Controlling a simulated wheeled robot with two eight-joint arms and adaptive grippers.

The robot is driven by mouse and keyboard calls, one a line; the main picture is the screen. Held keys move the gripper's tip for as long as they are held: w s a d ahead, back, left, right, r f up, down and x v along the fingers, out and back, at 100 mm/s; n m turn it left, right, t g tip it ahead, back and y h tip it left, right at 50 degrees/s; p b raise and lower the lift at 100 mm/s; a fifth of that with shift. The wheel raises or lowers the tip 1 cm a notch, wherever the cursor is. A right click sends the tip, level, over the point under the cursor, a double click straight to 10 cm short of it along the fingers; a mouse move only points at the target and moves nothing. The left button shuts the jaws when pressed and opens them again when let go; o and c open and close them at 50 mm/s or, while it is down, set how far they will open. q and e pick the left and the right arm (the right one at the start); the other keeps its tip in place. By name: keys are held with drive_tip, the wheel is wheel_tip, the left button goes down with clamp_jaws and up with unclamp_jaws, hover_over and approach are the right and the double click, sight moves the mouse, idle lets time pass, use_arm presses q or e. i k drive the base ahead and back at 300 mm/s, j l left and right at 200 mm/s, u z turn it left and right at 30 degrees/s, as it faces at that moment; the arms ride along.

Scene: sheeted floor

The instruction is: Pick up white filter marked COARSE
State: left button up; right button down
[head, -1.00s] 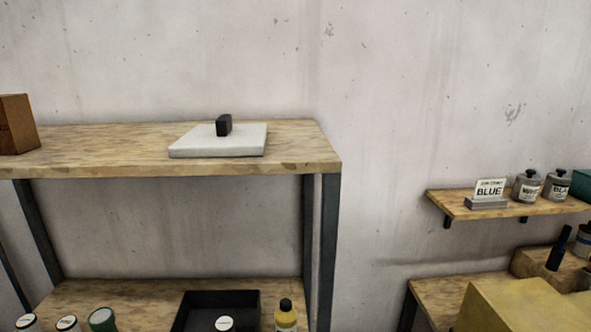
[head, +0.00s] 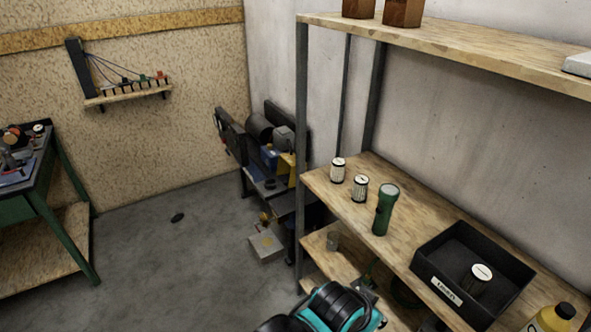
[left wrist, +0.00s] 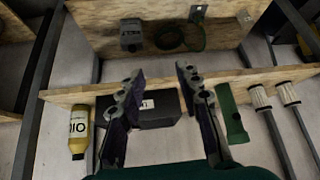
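Two small filters with white caps and pale pleated sides, the left one (head: 338,171) and the right one (head: 360,188), stand upright on the middle wooden shelf in the head view. A third white-capped one (head: 481,275) is in the black tray (head: 432,285). I cannot read which cap says COARSE. In the left wrist view two filters (left wrist: 261,98) (left wrist: 288,94) show at the right, beyond the green flashlight. My left gripper (left wrist: 155,80) is open and empty, its fingers in front of the shelf edge and black tray, apart from the filters. My right gripper is not in view.
A green flashlight (head: 384,210) stands between the two filters and the tray. A yellow bottle (head: 549,321) is right of the tray. The upper shelf (head: 455,50) overhangs, with a dark post (head: 301,150) at the left. Open floor (head: 170,255) lies left.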

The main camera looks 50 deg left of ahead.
sight(338, 164)
drive_tip(key=u, duration=1.3)
drive_tip(key=z, duration=0.5)
drive_tip(key=i+j+z, duration=0.2)
drive_tip(key=z, duration=0.25)
drive_tip(key=i+j+z, duration=0.15)
drive_tip(key=j+z, duration=0.3)
drive_tip(key=i+j+z, duration=0.1)
drive_tip(key=j+z, duration=0.2)
drive_tip(key=z, duration=0.2)
